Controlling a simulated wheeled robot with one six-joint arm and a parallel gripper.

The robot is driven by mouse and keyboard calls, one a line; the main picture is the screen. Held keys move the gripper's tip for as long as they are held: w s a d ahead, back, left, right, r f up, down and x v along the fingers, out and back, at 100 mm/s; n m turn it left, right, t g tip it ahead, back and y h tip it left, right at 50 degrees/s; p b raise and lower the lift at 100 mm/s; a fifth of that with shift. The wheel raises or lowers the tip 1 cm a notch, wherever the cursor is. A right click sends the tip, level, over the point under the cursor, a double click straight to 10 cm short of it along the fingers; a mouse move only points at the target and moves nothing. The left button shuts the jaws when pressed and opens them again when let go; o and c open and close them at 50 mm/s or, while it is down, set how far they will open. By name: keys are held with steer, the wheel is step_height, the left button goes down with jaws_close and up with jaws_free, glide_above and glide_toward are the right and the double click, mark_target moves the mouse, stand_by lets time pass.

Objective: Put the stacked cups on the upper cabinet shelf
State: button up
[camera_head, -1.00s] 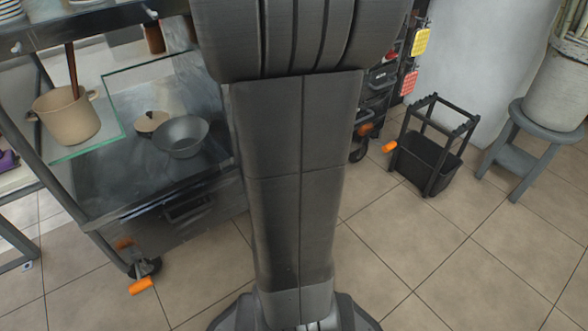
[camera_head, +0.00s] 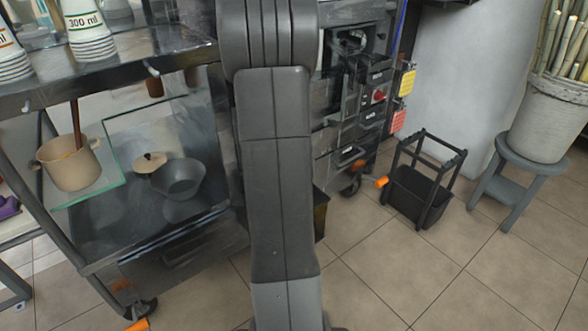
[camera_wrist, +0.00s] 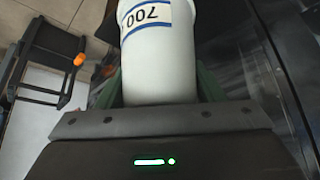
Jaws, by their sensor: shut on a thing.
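In the wrist view my gripper (camera_wrist: 160,88) is shut on a white cup stack (camera_wrist: 158,62) with a blue-bordered label reading 700. A greenish finger lies along each side of it. The label reads upside down, and the stack's far end is cut off by the top edge. My gripper and this stack do not show in the head view, where my dark arm fills the middle. The upper cabinet shelf is not clearly identifiable.
A metal cart (camera_head: 105,72) stands at left, with white 300 ml cups (camera_head: 88,28) on top and a pot (camera_head: 68,165) and a bowl (camera_head: 178,179) below. A black wheeled frame (camera_head: 425,185) and a grey stool (camera_head: 508,170) stand at right. Tiled floor is open in front.

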steer(key=shift+w+r+p, duration=0.1)
steer(key=shift+w+p, duration=0.25)
steer(key=shift+w, duration=0.3)
steer(key=w+f, duration=0.2)
steer(key=w, duration=0.1)
steer(key=shift+d, duration=0.15)
steer(key=shift+r, duration=0.1)
steer(key=o, duration=1.3)
